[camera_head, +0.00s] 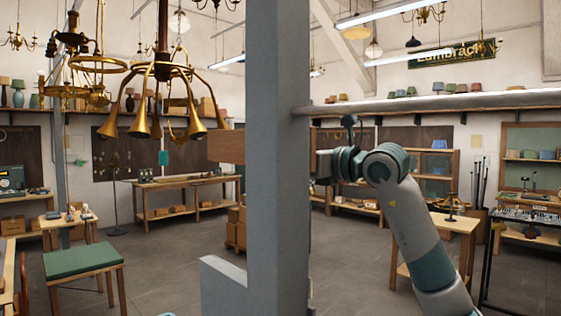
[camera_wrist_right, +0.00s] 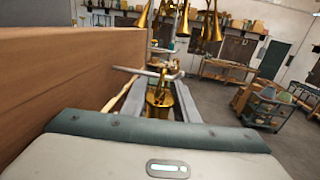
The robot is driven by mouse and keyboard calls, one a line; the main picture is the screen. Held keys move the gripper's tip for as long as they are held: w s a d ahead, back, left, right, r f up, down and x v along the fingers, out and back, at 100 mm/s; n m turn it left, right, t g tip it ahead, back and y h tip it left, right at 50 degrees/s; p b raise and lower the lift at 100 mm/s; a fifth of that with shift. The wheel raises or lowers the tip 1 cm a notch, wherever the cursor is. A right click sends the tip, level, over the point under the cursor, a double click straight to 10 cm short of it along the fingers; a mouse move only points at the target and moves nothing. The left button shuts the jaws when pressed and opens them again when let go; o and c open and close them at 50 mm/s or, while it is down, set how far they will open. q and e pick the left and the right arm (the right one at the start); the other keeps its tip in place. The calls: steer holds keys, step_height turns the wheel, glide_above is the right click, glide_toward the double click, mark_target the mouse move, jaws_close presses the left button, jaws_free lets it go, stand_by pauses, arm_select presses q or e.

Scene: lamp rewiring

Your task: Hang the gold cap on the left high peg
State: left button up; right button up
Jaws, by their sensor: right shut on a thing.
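In the right wrist view, my right gripper (camera_wrist_right: 158,88) is shut on a gold piece that looks like the gold cap (camera_wrist_right: 159,98), between its two grey fingers. A wooden board (camera_wrist_right: 70,82) stands close along the left of the gripper. A pale grey rod (camera_wrist_right: 132,71), possibly a peg, crosses just beyond the fingers; I cannot tell whether the cap touches it. In the head view, the wooden board (camera_head: 226,147) shows left of a grey post, which hides my right gripper and the cap. I cannot make out the left high peg for certain. My left gripper is not in view.
The wide grey post (camera_head: 278,140) blocks the middle of the head view. A brass chandelier (camera_head: 160,75) with downward gold bells hangs at left, and its bells show ahead in the wrist view. A green-topped stool (camera_head: 82,260) stands at lower left. Workbenches line the back.

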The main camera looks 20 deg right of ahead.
stand_by(0.4)
steer(key=o, duration=1.2)
steer(key=shift+b+v, duration=0.6)
steer(key=shift+v, duration=0.2)
steer(key=shift+b+v, duration=3.8)
steer(key=shift+v, duration=4.15)
steer(key=shift+a, duration=0.1)
